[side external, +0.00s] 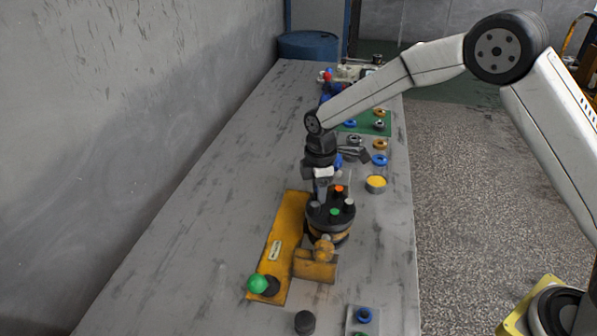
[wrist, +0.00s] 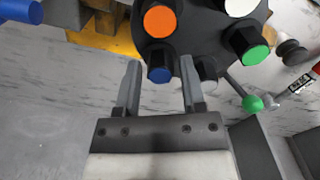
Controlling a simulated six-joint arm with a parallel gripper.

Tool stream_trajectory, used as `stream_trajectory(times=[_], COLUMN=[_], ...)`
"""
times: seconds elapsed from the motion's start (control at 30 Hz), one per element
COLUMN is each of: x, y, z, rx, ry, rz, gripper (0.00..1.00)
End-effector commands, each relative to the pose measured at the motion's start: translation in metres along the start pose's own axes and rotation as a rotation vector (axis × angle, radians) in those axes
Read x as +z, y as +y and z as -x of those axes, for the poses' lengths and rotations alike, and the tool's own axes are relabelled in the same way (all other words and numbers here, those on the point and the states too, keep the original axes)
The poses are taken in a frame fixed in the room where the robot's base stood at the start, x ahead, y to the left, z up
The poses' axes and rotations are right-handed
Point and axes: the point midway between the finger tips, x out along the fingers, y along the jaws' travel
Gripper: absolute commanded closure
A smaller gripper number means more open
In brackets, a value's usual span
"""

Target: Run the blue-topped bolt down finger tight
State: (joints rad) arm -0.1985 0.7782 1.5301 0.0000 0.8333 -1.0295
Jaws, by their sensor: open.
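The blue-topped bolt (wrist: 160,74) shows in the wrist view at the near edge of the dark round motor housing (wrist: 195,45). My gripper (wrist: 160,72) is open, with one finger on each side of this bolt and a visible gap to each. Orange-topped (wrist: 160,21), green-topped (wrist: 250,48) and white-topped (wrist: 240,6) bolts stand on the same housing. In the side view the motor (side external: 330,218) stands at the right edge of a yellow plate (side external: 281,240), and my gripper (side external: 320,190) points down at its far left side. The blue top is hidden there.
A green ball-ended lever (side external: 258,284) sits at the plate's near end. A yellow-filled tin (side external: 376,184) and blue and orange rings (side external: 380,159) lie beyond the motor to the right. A dark cylinder (side external: 305,322) stands in front. The table's left side is clear.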

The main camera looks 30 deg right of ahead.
Motion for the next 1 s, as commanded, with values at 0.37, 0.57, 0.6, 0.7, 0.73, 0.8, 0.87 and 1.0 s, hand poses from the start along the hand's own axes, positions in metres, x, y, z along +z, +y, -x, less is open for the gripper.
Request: stream_trajectory(times=[0.37,0.57,0.6,0.7,0.73,0.8,0.87,1.0], x=[0.0,0.0,0.0,0.0,0.0,0.0,0.0,0.0], y=[0.0,0.0,0.0,0.0,0.0,0.0,0.0,0.0], z=[0.017,0.025,0.027,0.031,0.032,0.035,0.037,0.04], rx=[0.001,0.001,0.001,0.0,0.001,0.001,0.002,0.001], ry=[0.0,0.001,0.001,0.0,0.0,0.001,0.001,0.0], rz=[0.0,0.0,0.0,0.0,0.0,0.0,0.0,0.0], gripper=[0.49,0.49,0.49,0.49,0.49,0.49,0.49,0.49])
